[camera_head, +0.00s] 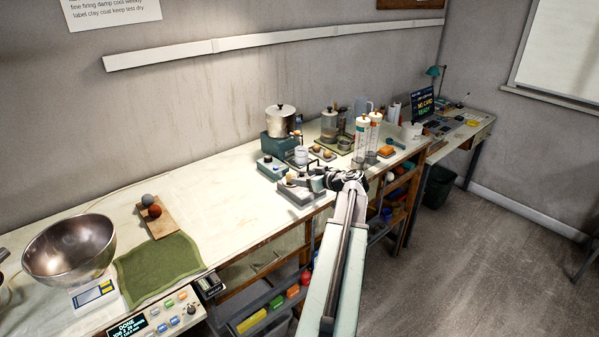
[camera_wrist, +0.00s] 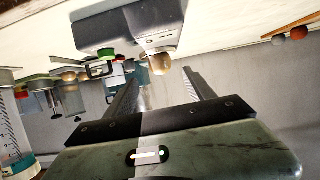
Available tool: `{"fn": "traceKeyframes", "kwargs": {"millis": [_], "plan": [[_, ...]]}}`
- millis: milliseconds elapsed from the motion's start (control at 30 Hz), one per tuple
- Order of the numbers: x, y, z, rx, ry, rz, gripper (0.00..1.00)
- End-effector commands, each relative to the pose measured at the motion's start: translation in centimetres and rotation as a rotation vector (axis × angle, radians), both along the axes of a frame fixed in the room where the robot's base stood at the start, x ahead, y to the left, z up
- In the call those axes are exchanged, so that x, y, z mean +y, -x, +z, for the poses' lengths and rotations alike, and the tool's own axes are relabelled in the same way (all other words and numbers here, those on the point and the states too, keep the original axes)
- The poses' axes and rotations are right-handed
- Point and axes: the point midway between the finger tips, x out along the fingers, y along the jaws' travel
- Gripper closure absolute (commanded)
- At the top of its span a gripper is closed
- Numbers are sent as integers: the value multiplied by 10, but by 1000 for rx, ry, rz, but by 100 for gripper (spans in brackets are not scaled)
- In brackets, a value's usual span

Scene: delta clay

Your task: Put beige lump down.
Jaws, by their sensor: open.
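My gripper (camera_head: 318,182) is over the front edge of the workbench, beside a grey device (camera_head: 297,193). In the wrist view, which looks upside down, my gripper (camera_wrist: 157,78) is open, with its two fingers apart. A beige lump (camera_wrist: 160,63) appears between the fingertips in the picture. It rests against the round metal top (camera_wrist: 158,48) of the grey device (camera_wrist: 110,28). I cannot tell whether a finger touches it. In the head view the lump on this device is not clearly visible.
A tray with small beige balls (camera_head: 326,153), clear cylinders (camera_head: 361,138) and a pot (camera_head: 280,120) crowd the bench behind my gripper. A metal bowl (camera_head: 70,248), a green cloth (camera_head: 160,265) and a board with two balls (camera_head: 158,222) are at left. The bench middle is clear.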

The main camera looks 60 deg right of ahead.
Motion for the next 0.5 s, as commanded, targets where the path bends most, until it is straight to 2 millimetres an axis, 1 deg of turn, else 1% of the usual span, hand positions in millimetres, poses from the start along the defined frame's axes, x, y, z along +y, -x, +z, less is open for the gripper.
{"fn": "traceKeyframes", "kwargs": {"millis": [33,100,200,333,500], "plan": [[5,13,10,-1,0,-4,37],[9,25,15,-1,0,-2,37],[13,39,20,-1,0,-2,37],[15,48,21,-1,0,-1,37],[15,49,21,-1,1,-1,37]]}}
